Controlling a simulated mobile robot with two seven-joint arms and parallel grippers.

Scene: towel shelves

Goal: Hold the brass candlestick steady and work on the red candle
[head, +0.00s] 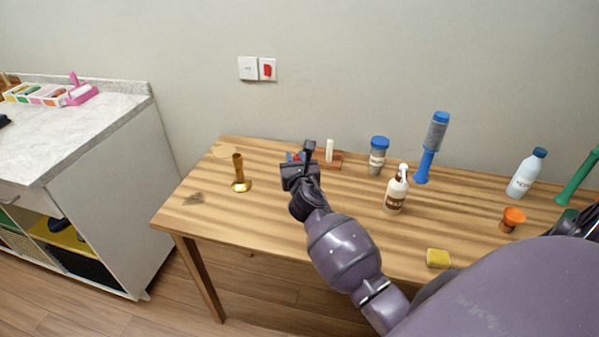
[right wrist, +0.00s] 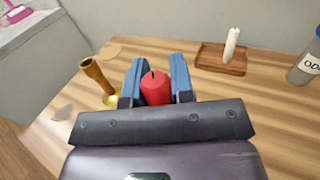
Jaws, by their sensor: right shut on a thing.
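The brass candlestick (head: 238,172) stands upright and empty near the left end of the wooden table; the right wrist view shows it left of my fingers (right wrist: 96,76). My right gripper (head: 300,160) is shut on the red candle (right wrist: 155,92), which sits between its two blue fingers with the dark wick showing. The candle's lower part is hidden by the gripper body. In the head view the gripper hides most of the candle. The candle is to the right of the candlestick and apart from it. My left gripper is not in view.
A white candle (head: 329,150) stands on a brown wooden tray (right wrist: 212,58) just beyond my gripper. A blue-lidded jar (head: 378,157), a pump bottle (head: 396,190), an orange cup (head: 512,218) and a yellow sponge (head: 438,258) are to the right. The table's front left is clear.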

